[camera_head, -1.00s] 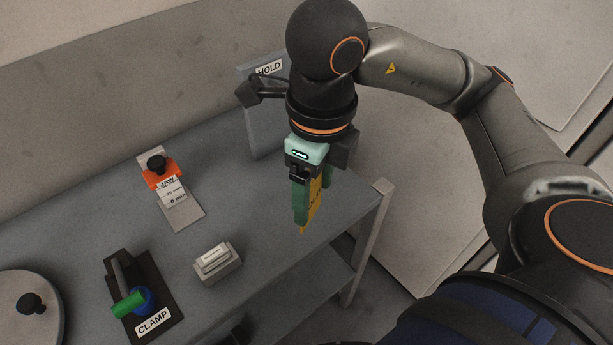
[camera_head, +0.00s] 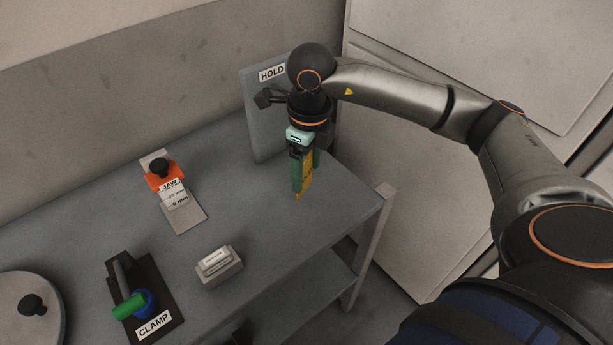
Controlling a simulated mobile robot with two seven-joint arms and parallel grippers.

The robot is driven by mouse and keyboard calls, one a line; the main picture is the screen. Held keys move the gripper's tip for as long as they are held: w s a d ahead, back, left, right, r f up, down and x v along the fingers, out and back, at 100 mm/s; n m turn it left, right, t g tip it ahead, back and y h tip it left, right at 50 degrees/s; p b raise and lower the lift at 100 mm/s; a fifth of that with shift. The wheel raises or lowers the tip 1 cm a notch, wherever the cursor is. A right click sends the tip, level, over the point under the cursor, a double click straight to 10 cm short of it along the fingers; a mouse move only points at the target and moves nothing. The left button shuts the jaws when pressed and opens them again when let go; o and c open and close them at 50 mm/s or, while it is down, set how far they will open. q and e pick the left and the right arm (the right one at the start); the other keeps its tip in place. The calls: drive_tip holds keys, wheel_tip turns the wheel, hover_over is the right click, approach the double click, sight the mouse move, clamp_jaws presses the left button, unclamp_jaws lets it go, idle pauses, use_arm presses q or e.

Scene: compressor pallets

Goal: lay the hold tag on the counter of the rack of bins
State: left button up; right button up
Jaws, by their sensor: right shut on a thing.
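The hold tag (camera_head: 307,172) is a yellow-orange plate with dark lettering, partly hidden by green fingers. My right gripper (camera_head: 299,185) is shut on it and holds it upright, pointing down, over the right end of the grey table. I cannot tell whether the tag's lower tip touches the tabletop. An upright grey board (camera_head: 258,125) with a HOLD label stands just behind the gripper, partly hidden by my arm. My left gripper is not in view. I see no rack of bins or its counter.
The grey table (camera_head: 90,207) bears an orange JAW piece (camera_head: 160,180) on a plate, a dark CLAMP board (camera_head: 165,297) with a green handle, a small grey block (camera_head: 219,268) and a round disc (camera_head: 22,315) at left. A table post (camera_head: 366,240) stands at the right corner.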

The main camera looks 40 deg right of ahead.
drive_tip(key=shift+f, duration=1.65)
drive_tip(key=o, duration=1.2)
drive_tip(key=shift+o, duration=0.2)
drive_tip(key=shift+r, duration=0.1)
wheel_tip(320, 180, up, 12)
drive_tip(key=shift+s, duration=0.2)
drive_tip(key=shift+d+r, duration=0.1)
